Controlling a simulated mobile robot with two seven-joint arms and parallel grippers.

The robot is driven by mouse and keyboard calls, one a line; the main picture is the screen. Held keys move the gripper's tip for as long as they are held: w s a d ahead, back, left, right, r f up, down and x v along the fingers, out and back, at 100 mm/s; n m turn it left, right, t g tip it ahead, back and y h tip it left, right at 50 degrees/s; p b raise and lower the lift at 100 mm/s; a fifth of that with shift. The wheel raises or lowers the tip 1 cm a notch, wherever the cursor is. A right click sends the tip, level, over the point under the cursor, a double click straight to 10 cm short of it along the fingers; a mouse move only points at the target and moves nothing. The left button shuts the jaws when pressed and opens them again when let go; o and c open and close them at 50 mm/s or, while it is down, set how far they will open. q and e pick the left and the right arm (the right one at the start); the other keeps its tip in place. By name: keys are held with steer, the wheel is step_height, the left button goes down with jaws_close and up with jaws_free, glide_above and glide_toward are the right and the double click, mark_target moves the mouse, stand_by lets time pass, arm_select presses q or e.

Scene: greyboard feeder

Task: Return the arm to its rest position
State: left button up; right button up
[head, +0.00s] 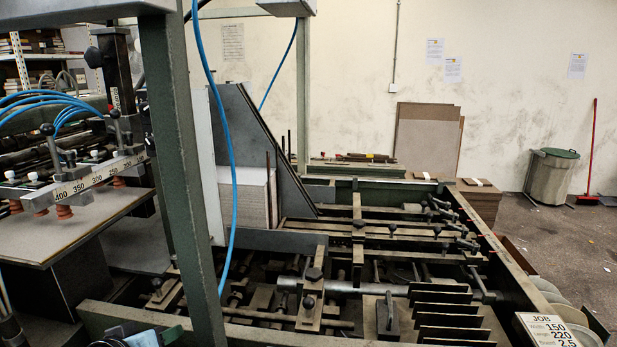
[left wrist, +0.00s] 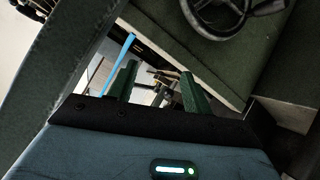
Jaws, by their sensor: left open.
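My left gripper (head: 165,335) shows only in part at the bottom edge of the head view, low in front of the feeder's green frame. Its blue-grey body and a bit of green finger are visible there. In the left wrist view its two green fingers (left wrist: 158,82) stand apart with nothing held between them. My right gripper is in neither view.
A green upright post (head: 183,170) stands close by the left gripper, with a blue hose (head: 229,180) hanging beside it. The machine bed (head: 330,285) spreads to the right. A handwheel (left wrist: 225,18) on a green panel is near the gripper in the wrist view.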

arm_select(q)
steer(key=s+d+f+m+g, duration=0.25)
steer(key=s+f+g, duration=0.25)
steer(key=s+f, duration=0.95)
steer(key=s+d+f+m+g+y, duration=0.1)
steer(key=s+f+m+g, duration=0.15)
steer(key=s, duration=0.55)
steer(key=s+f+m+g, duration=0.15)
steer(key=s+f, duration=0.25)
steer(key=s, duration=0.5)
steer(key=w+d+f+t+h, duration=0.1)
steer(key=w+d+f+t, duration=0.1)
steer(key=w+f+t, duration=0.5)
steer(key=shift+d+f+n+h, duration=0.3)
steer(key=shift+d+f+n, duration=0.05)
steer(key=shift+f, duration=1.2)
steer(key=shift+w, duration=0.15)
